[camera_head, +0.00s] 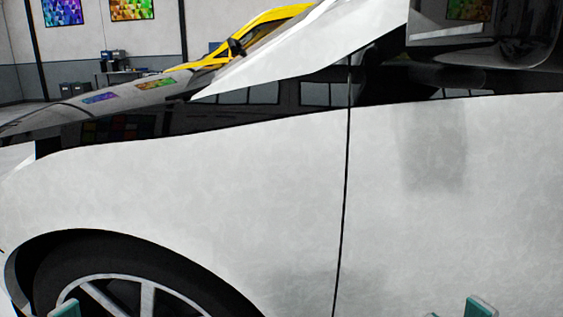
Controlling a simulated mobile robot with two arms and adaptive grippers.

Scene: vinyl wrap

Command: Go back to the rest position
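A white car with black upper trim fills the view; its white door panel (450,220) is on the right and its front fender (220,190) is on the left. A greyish smudged patch (434,150) shows on the door. My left gripper (67,309) shows only as a teal tip at the bottom edge, in front of the wheel; the rest is out of frame. My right gripper (456,311) shows as two teal tips with a gap between them at the bottom right, in front of the door. No object shows between these tips.
The front wheel (130,290) is at the lower left. A yellow car (265,22) stands behind the white one. A bench with boxes (118,72) and colourful wall pictures (130,9) are at the back left.

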